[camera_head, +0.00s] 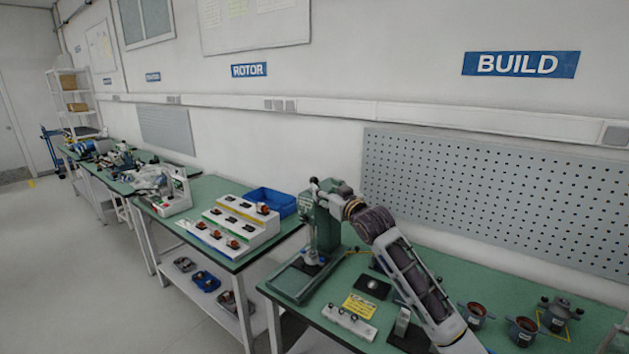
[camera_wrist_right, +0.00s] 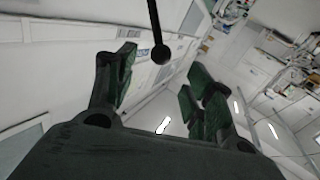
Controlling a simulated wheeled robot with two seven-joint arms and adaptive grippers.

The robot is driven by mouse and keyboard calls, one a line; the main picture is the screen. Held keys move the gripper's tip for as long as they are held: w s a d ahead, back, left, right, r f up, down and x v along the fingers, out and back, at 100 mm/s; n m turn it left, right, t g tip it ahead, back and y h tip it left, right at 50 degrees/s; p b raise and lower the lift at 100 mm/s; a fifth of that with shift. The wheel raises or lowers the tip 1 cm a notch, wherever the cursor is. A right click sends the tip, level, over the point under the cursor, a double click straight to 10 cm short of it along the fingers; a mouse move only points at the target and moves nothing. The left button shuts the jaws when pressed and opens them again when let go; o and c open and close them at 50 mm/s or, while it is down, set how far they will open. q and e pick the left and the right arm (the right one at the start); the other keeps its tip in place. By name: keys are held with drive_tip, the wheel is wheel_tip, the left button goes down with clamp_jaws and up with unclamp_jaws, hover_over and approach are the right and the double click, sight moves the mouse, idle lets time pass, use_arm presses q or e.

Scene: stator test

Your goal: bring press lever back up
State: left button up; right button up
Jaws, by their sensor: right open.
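The green press (camera_head: 322,228) stands upright on the near table's left part, on a grey base plate. My right arm reaches in from the lower right, with my right gripper (camera_head: 319,187) at the top of the press. In the right wrist view my right gripper (camera_wrist_right: 160,72) is open, its two dark green fingers spread. The press lever (camera_wrist_right: 153,20), a thin dark rod with a round knob (camera_wrist_right: 160,54), comes down from the top edge. Its knob appears in the gap between the fingertips, not gripped. In the head view the lever is too small to make out. My left gripper is not in view.
The green table (camera_head: 500,290) holds a yellow label (camera_head: 359,306), a white block (camera_head: 349,322) and several dark round parts at right. A pegboard (camera_head: 500,200) stands behind. To the left are a white parts rack (camera_head: 236,222) and a blue bin (camera_head: 270,200).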

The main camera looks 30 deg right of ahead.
sight(317, 182)
drive_tip(key=shift+w+d+p, duration=0.2)
drive_tip(key=shift+w+p, duration=0.3)
drive_tip(key=shift+w, duration=1.65)
drive_tip(key=shift+w+d+p, duration=0.2)
drive_tip(key=shift+w+p, duration=0.3)
drive_tip(key=shift+w, duration=1.6)
clamp_jaws()
